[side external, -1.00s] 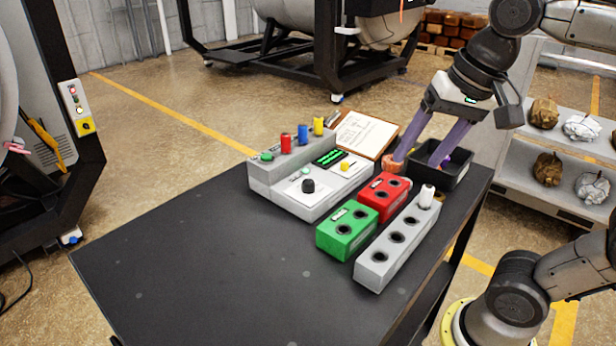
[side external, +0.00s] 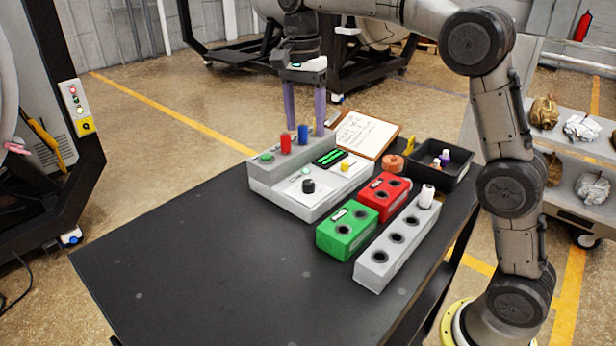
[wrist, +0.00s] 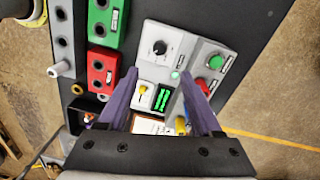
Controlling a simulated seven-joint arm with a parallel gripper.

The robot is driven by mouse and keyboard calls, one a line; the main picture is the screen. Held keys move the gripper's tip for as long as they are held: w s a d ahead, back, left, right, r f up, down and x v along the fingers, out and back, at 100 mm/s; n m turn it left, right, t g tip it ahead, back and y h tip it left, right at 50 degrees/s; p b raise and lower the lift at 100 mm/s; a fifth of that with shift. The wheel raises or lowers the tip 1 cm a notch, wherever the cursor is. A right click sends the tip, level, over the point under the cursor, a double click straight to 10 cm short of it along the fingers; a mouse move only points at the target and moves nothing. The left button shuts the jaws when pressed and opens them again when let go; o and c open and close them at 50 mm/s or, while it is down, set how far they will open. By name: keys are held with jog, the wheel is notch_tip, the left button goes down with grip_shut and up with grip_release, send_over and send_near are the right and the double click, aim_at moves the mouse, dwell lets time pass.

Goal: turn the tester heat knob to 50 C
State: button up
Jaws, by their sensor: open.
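The tester is a grey box (side external: 285,200) on the dark table. On its pale panel is a black knob (side external: 308,186), also in the wrist view (wrist: 160,47); its markings are too small to read. A yellow knob (side external: 345,167) and a small green-lit display (side external: 328,158) sit behind it. My gripper (side external: 305,125) is open and empty, pointing down above the tester's back part, beyond the black knob. In the wrist view its purple fingers (wrist: 160,74) stand apart, with the black knob ahead of them and touching nothing that I can make out.
Green (side external: 345,232) and red (side external: 384,196) socket blocks, a grey socket rack (side external: 385,255) and a black bin (side external: 455,178) are to the right. The table's front left is clear.

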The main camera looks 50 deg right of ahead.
aim_at(308, 182)
jog(key=f, duration=1.3)
jog(key=shift+s+f, duration=0.15)
jog(key=shift+s, duration=0.2)
grip_shut()
